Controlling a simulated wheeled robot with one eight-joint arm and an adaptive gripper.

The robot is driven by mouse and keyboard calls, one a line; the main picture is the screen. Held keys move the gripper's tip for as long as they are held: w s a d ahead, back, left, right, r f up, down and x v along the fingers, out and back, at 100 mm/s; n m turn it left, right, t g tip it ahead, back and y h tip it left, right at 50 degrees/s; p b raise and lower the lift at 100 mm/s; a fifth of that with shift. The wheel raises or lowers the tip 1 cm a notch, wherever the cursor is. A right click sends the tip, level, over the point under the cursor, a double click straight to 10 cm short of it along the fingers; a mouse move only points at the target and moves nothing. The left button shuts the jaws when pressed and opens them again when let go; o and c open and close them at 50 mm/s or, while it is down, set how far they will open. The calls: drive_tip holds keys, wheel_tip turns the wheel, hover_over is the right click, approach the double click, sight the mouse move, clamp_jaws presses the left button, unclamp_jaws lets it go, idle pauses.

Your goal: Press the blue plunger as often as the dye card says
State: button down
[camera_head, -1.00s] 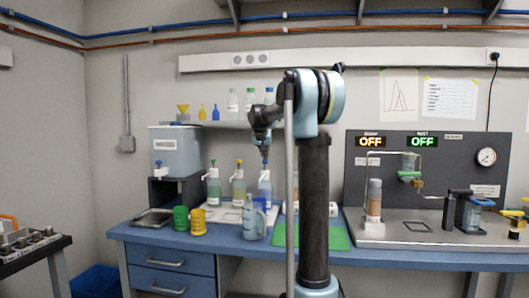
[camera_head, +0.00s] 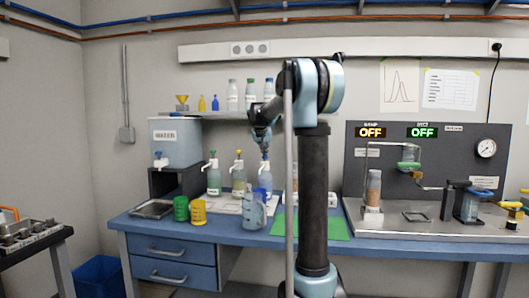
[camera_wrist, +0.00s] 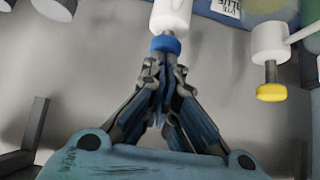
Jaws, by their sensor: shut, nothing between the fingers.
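The blue plunger (camera_wrist: 166,44) is a blue cap under a white pump head in the wrist view. My gripper (camera_wrist: 165,62) is shut and empty, its fingertips right at the blue cap; I cannot tell whether it is pressed down. In the head view my gripper (camera_head: 265,152) points down above the blue-labelled bottle (camera_head: 265,182), the right one of three pump bottles. The yellow plunger (camera_wrist: 271,92) stands to the right in the wrist view. The yellow-topped bottle (camera_head: 238,180) and green-topped bottle (camera_head: 213,180) are left of it in the head view. I cannot make out a dye card.
A clear jug (camera_head: 253,212) stands in front of the bottles, with a yellow cup (camera_head: 198,212) and green cup (camera_head: 181,209) to the left. A water tank (camera_head: 176,145) stands behind. The green mat (camera_head: 333,228) lies right, beside the rig's metal base (camera_head: 395,227).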

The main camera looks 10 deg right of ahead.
wheel_tip(320, 180, up, 4)
drive_tip(key=shift+s+r, duration=0.1)
drive_tip(key=shift+r, duration=0.1)
drive_tip(key=v, duration=0.9)
drive_tip(key=shift+s, duration=0.15)
drive_tip(key=shift+a+r, duration=0.1)
drive_tip(key=shift+r, duration=0.05)
wheel_tip(320, 180, up, 3)
drive_tip(key=shift+s+a+f, duration=0.1)
idle(0.5)
